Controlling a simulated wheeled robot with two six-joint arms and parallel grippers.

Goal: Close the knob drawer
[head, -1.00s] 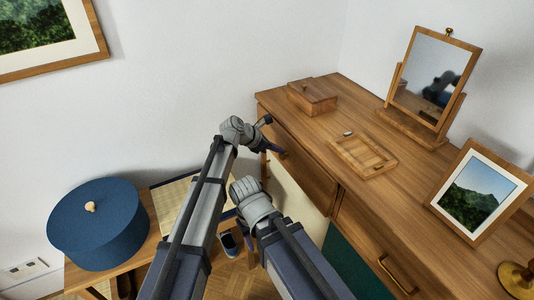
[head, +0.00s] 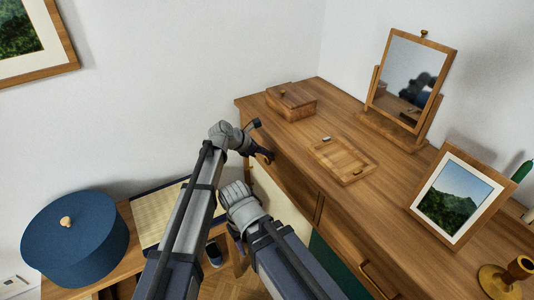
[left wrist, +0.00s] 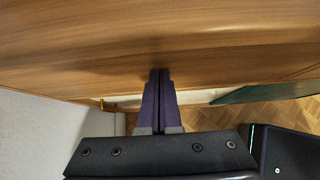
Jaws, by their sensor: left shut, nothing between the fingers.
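The wooden dresser (head: 345,200) stands at the right, with a wooden drawer front (head: 292,182) at its left end. No clear gap shows between this front and the dresser top, but my arm hides part of it, and no knob is visible. My left gripper (head: 267,156) is shut and empty, with its tips at the drawer front near the dresser's left end. In the left wrist view the closed dark fingers (left wrist: 160,78) point at a wood surface and seem to meet it. My right gripper is not visible.
On the dresser top are a small lidded box (head: 291,101), a shallow tray (head: 343,160), a mirror (head: 405,85), a framed picture (head: 452,197) and a brass candlestick (head: 508,277). A blue round box (head: 75,240) sits on a low table at the left.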

